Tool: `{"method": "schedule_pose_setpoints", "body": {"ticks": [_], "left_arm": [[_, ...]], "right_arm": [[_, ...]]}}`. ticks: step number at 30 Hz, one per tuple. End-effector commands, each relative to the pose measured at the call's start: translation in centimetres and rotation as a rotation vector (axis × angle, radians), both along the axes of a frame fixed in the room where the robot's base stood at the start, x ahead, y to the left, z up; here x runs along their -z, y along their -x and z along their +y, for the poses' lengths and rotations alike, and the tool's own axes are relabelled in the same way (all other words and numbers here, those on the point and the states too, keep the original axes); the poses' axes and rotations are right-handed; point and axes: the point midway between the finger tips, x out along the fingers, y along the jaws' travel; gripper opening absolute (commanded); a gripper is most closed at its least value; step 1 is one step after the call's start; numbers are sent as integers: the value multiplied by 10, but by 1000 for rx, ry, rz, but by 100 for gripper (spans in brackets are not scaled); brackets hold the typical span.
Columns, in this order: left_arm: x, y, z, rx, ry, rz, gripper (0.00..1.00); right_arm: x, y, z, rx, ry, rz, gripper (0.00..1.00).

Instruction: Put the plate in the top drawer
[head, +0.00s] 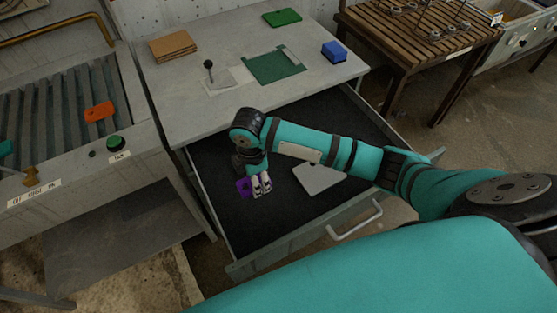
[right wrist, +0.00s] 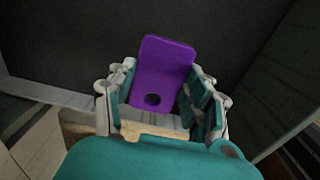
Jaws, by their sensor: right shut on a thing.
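A purple plate (head: 243,187) with a round dark hole near one end is in my right gripper (head: 262,187). In the right wrist view, the purple plate (right wrist: 162,70) sits between the fingers of the right gripper (right wrist: 160,95) and sticks out beyond them. In the head view the gripper points down over the open top drawer (head: 230,222), toward its left side. The drawer has a dark lining. I cannot tell whether the plate touches the drawer floor. My left gripper is not in view.
A flat light grey piece (head: 319,178) lies in the drawer, right of the gripper. The grey worktop (head: 180,100) above holds a blue block (head: 334,51), a green plate (head: 282,17) and a brown stack (head: 172,46). An orange plate (head: 99,111) lies on the left rollers.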

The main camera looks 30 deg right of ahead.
Motion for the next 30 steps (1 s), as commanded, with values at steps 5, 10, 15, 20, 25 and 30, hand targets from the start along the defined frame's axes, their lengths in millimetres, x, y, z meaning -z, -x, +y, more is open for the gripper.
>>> {"method": "schedule_pose_setpoints", "body": {"ticks": [5,10,15,20,25,30], "left_arm": [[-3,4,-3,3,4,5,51],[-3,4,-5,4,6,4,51],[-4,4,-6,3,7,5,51],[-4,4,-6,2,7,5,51],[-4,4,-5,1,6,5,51],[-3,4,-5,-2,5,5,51]], "right_arm": [[31,1,0,2,1,1,12],[48,1,0,4,0,1,12],[72,1,0,4,0,0,12],[79,0,0,3,0,-2,12],[79,0,0,3,0,-2,12],[82,0,0,3,0,-2,56]]}}
